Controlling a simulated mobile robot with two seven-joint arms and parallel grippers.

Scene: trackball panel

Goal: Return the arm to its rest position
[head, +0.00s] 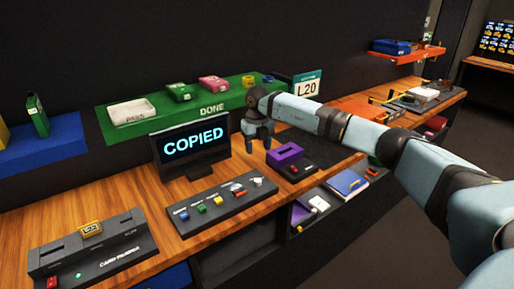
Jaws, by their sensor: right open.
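My right arm reaches in from the right edge across the bench. Its gripper (257,143) points downward and is open, with nothing seen between the fingers. It is just right of the monitor (192,144), which reads "COPIED", and appears above and left of a purple block (285,155) on a black unit. The grey control panel (222,207) lies on the bench in front of the monitor, with blue, yellow, green and red controls and a pale ball (258,182). My left gripper is not in view.
A green "DONE" shelf (212,109) holds a white tray and small items behind the monitor. An "L20" sign (307,86) stands behind my arm. Bare wood (150,199) shows between reader and panel.

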